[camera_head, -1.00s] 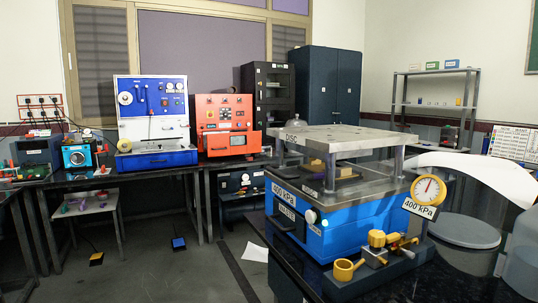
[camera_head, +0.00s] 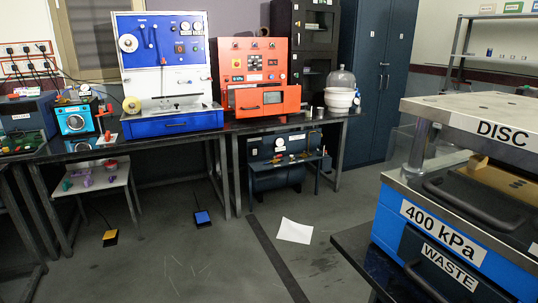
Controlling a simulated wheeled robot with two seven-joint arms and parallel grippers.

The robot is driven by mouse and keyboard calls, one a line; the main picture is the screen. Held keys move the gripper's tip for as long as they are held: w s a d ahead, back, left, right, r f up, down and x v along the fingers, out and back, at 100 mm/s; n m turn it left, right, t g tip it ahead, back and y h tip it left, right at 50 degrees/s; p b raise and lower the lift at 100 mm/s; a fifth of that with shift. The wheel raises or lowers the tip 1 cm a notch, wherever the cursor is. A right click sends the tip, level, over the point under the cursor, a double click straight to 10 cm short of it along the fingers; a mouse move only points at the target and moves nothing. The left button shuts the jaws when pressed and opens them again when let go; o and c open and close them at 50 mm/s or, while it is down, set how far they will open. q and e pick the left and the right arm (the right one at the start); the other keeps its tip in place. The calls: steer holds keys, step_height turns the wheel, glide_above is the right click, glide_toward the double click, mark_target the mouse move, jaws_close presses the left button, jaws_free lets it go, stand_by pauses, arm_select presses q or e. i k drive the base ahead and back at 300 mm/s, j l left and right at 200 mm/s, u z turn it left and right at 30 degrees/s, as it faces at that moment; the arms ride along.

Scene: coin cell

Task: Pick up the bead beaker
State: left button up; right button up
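Neither of my grippers is in view. I cannot make out which thing is the bead beaker. Two small metallic cups, a left cup (camera_head: 308,113) and a right cup (camera_head: 319,113), stand on the dark bench right of the orange machine; their contents are too small to see. A clear rounded glass vessel (camera_head: 342,78) with a white lower part stands beside them near the bench's right end.
The blue machine (camera_head: 168,124) and orange machine (camera_head: 262,112) stand on dark benches. A blue press labelled 400 kPa, WASTE and DISC (camera_head: 442,236) is close at right. A paper sheet (camera_head: 294,231) and two pedals, yellow (camera_head: 110,238) and blue (camera_head: 202,218), lie on otherwise open floor.

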mark_target(308, 109)
steer(key=i+j, duration=0.2)
steer(key=i, duration=0.25)
steer(key=i+j, duration=0.2)
steer(key=i, duration=0.25)
steer(key=i+j+z, duration=0.1)
steer(key=i, duration=0.35)
steer(key=i+j, duration=0.35)
steer(key=i+l, duration=0.25)
steer(key=i, duration=0.2)
steer(key=i+l+z, duration=0.1)
steer(key=i+l, duration=0.15)
steer(key=i, duration=0.2)
steer(key=i+l+z, duration=0.1)
steer(key=i+l, duration=0.15)
steer(key=i, duration=0.2)
steer(key=i+l, duration=0.1)
steer(key=l, duration=1.35)
steer(key=i, duration=0.05)
